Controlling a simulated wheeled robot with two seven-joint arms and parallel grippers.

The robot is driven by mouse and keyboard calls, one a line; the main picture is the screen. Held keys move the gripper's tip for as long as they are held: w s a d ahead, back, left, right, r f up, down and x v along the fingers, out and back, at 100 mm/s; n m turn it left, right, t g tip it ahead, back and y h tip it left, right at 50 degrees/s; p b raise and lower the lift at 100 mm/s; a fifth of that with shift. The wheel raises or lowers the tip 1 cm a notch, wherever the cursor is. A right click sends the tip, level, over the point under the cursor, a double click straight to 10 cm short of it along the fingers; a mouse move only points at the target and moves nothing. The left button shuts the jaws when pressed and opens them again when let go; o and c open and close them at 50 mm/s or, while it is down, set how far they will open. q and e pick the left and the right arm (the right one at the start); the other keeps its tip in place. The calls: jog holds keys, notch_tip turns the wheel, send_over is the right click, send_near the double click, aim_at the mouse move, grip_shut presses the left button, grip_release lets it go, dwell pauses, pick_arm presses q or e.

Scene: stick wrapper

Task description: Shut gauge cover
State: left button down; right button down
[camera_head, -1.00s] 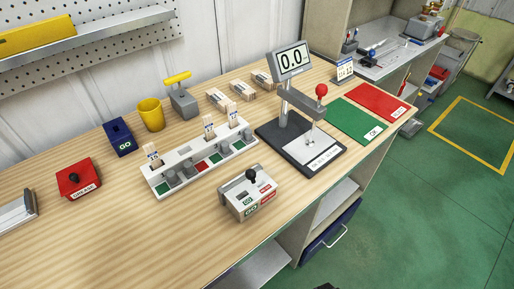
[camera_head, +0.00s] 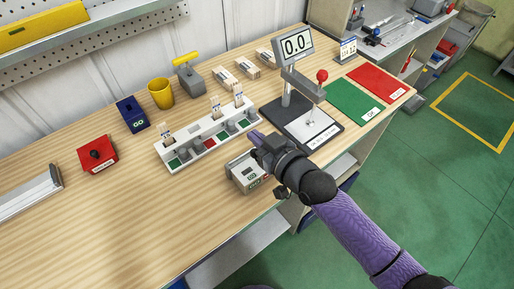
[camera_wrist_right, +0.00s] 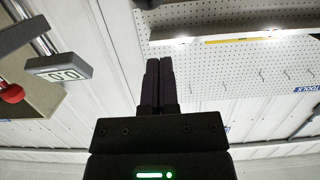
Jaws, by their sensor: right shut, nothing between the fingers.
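A small grey box with GO labels (camera_head: 243,178), which may be the gauge, sits near the table's front edge. My right gripper (camera_head: 257,138) reaches over its right part and hides its black knob, so I cannot tell how a cover on it stands or whether I touch it. The right gripper is shut and empty; its two dark fingers (camera_wrist_right: 159,75) lie together in the right wrist view. A measuring stand (camera_head: 308,125) with a display reading 0.0 (camera_head: 297,44) and a red knob stands right of the box. The display also shows in the wrist view (camera_wrist_right: 60,68). My left gripper is not in view.
A white rack (camera_head: 187,155) with upright sticks stands behind the box. A red box (camera_head: 97,155), blue GO box (camera_head: 132,115), yellow cup (camera_head: 161,94) and yellow-handled tool (camera_head: 188,77) stand behind and left. Green (camera_head: 354,99) and red mats lie right.

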jog(key=shift+x, duration=1.05)
jog(key=f, duration=0.1)
jog(key=s+f+b, duration=0.1)
jog(key=shift+d+f, duration=0.3)
jog(key=shift+d, duration=0.05)
jog(key=shift+s+d+f, duration=0.25)
jog(key=shift+s+f, duration=0.05)
jog(key=shift+f, duration=0.15)
jog(key=shift+s+d+f+t+y+b, duration=0.35)
jog(key=shift+s+f+t+y+b, duration=0.2)
jog(key=shift+b, duration=0.75)
jog(key=shift+s+d+f, duration=0.3)
jog(key=shift+f, duration=0.15)
jog(key=shift+s+d+f+b, duration=0.25)
jog(key=shift+s+f+b, duration=0.15)
jog(key=shift+f, duration=0.5)
